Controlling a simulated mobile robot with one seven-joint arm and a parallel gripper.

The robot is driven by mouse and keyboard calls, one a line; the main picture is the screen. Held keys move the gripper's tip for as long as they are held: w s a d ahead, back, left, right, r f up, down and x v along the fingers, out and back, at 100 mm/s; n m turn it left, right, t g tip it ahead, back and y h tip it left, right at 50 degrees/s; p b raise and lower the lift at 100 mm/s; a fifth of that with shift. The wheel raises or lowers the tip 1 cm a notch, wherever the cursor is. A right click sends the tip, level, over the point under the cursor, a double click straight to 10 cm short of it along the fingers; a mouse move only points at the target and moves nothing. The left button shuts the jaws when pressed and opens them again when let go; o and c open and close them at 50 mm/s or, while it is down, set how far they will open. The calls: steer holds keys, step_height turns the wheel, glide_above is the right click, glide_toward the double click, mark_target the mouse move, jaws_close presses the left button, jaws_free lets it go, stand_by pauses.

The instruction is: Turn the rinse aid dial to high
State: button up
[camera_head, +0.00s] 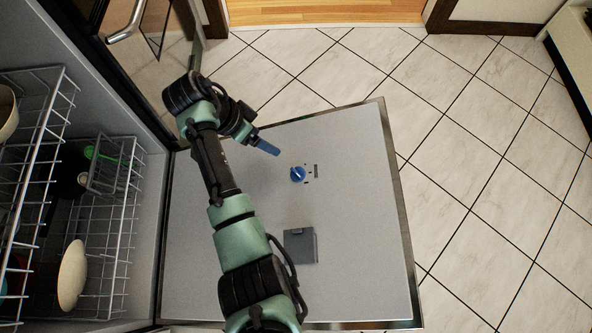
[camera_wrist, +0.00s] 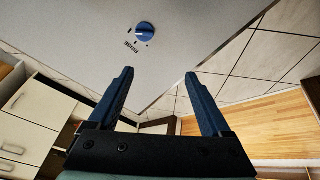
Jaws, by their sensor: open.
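The rinse aid dial (camera_head: 298,174) is a small round blue knob with a pale pointer line. It sits on the inner face of the lowered dishwasher door (camera_head: 355,240), with small dark marks and a label on its right side in the head view. In the wrist view the dial (camera_wrist: 145,30) is at the top, with lettering below it. My gripper (camera_head: 272,149) is above the door, to the upper left of the dial and apart from it. In the wrist view its two blue fingers (camera_wrist: 158,72) are spread with nothing between them.
A grey square dispenser lid (camera_head: 300,246) lies on the door below the dial. Wire racks (camera_head: 110,230) with dishes stand at the left inside the dishwasher. Tiled floor (camera_head: 480,150) is free at the right. An oven-like door with a handle (camera_head: 128,25) is at the top left.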

mark_target(294, 173)
steer(key=shift+g+h, duration=0.3)
steer(key=shift+g, duration=0.1)
steer(key=s+b+x, duration=0.1)
steer(key=b+x, duration=0.1)
steer(key=x, duration=0.3)
steer(key=s+b+x, duration=0.1)
steer(key=b+x, duration=0.1)
steer(key=x, duration=0.3)
steer(key=s+b+x, duration=0.1)
steer(key=b+x, duration=0.2)
steer(key=x, duration=0.3)
steer(key=shift+s+a+f, duration=0.15)
steer(key=shift+a+f, duration=0.15)
steer(key=shift+f, duration=0.05)
jaws_close()
